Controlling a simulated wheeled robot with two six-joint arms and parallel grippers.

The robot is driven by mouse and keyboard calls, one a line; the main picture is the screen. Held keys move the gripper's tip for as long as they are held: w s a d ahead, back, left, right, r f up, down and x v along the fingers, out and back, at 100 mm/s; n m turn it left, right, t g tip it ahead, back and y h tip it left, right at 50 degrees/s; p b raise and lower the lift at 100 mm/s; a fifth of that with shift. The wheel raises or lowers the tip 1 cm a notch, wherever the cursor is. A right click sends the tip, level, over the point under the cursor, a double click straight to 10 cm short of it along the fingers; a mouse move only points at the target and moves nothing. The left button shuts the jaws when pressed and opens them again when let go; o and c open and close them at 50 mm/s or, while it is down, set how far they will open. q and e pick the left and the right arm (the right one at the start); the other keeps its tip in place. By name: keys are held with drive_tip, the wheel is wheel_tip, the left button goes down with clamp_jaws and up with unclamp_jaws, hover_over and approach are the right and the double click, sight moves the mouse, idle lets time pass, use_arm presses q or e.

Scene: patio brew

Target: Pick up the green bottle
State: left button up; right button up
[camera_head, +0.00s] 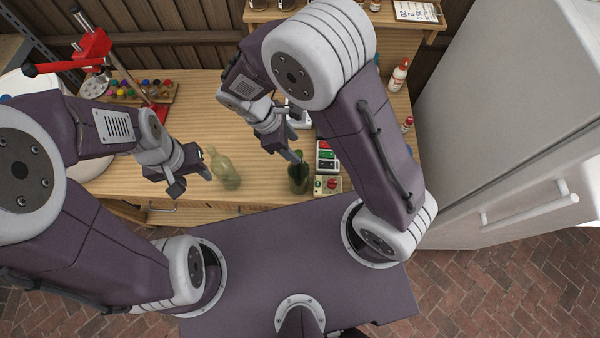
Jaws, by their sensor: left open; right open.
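A dark green bottle (298,180) stands near the front edge of the wooden workbench, right of centre. My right gripper (293,156) is open right by its top and covers part of it; I cannot tell whether they touch. A pale, see-through yellow-green bottle (226,172) is further left on the bench. My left gripper (192,180) is open and empty, just left of the pale bottle and apart from it.
A control box with coloured buttons (326,158) sits close to the right of the dark bottle. A red bench capper (95,48) and a rack of coloured caps (145,90) stand at the left. A white fridge (510,110) bounds the right. The bench (205,110) is clear in the middle.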

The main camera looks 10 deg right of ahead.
sight(299, 172)
drive_tip(key=shift+s+d+f, duration=0.1)
drive_tip(key=shift+s+f, duration=0.05)
drive_tip(key=shift+f, duration=0.1)
drive_tip(key=p+x, duration=0.1)
drive_tip(key=x, duration=0.3)
drive_tip(key=shift+s+f+p, duration=0.2)
drive_tip(key=shift+f+p, duration=0.1)
drive_tip(key=shift+p, duration=0.05)
drive_tip(key=c, duration=1)
drive_tip(key=shift+a, duration=0.25)
clamp_jaws()
drive_tip(key=shift+r, duration=0.1)
